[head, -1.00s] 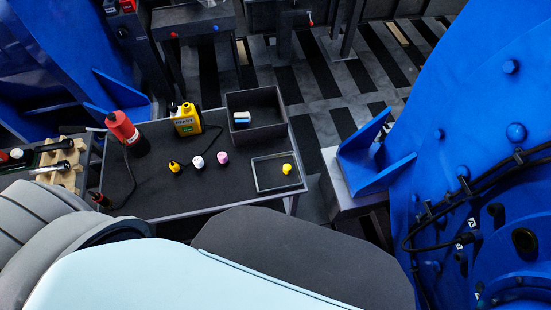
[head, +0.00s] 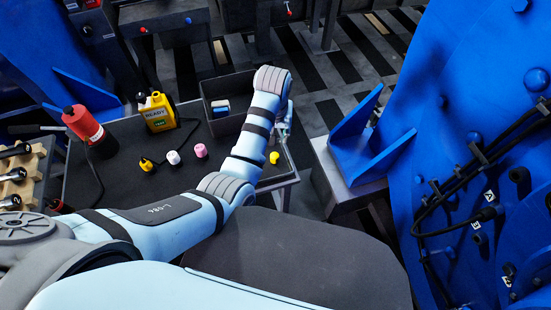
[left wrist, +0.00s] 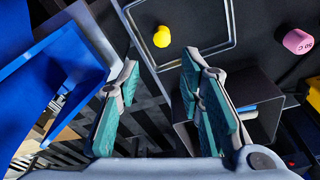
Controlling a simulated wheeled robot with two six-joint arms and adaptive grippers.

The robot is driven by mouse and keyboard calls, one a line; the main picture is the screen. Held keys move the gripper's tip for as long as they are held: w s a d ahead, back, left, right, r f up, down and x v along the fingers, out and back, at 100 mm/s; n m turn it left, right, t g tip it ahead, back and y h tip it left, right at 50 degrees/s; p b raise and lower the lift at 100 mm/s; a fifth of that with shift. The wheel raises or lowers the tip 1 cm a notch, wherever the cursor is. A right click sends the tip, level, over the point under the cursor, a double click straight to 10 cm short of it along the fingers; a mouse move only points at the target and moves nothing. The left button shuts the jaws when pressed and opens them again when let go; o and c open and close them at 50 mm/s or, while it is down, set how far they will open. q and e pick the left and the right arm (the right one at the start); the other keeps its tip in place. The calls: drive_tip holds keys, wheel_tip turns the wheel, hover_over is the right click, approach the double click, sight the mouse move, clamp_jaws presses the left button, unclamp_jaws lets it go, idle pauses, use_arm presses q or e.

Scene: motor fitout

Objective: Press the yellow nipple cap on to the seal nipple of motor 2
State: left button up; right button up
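The yellow cap (head: 274,157) sits in the shallow dark tray at the table's right end. In the left wrist view the yellow cap (left wrist: 162,37) lies inside the tray frame (left wrist: 187,65), beyond the fingertips. My left gripper (left wrist: 160,62) is open and empty, its fingers apart and the cap not between them. In the head view my left gripper (head: 285,124) is beside the bin, partly hidden by its own arm. A large blue motor housing (head: 450,95) stands at the right with hoses and labelled fittings; I cannot tell its number or which fitting is the seal nipple. My right gripper is not in view.
An open dark bin (head: 222,127) stands behind the tray. Blue brackets (head: 365,150) jut out at the right.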

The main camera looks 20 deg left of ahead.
sight(275, 155)
use_arm(q)
drive_tip(key=f+b, duration=0.2)
drive_tip(key=f, duration=0.2)
drive_tip(key=w+f+b, duration=0.1)
drive_tip(key=f+b, duration=0.1)
drive_tip(key=f, duration=0.3)
drive_tip(key=w+f+b, duration=0.1)
drive_tip(key=f+b, duration=0.2)
drive_tip(key=f, duration=0.2)
drive_tip(key=shift+w+a, duration=0.15)
drive_tip(key=shift+a, duration=0.2)
drive_tip(key=shift+r, duration=0.2)
drive_tip(key=c, duration=0.5)
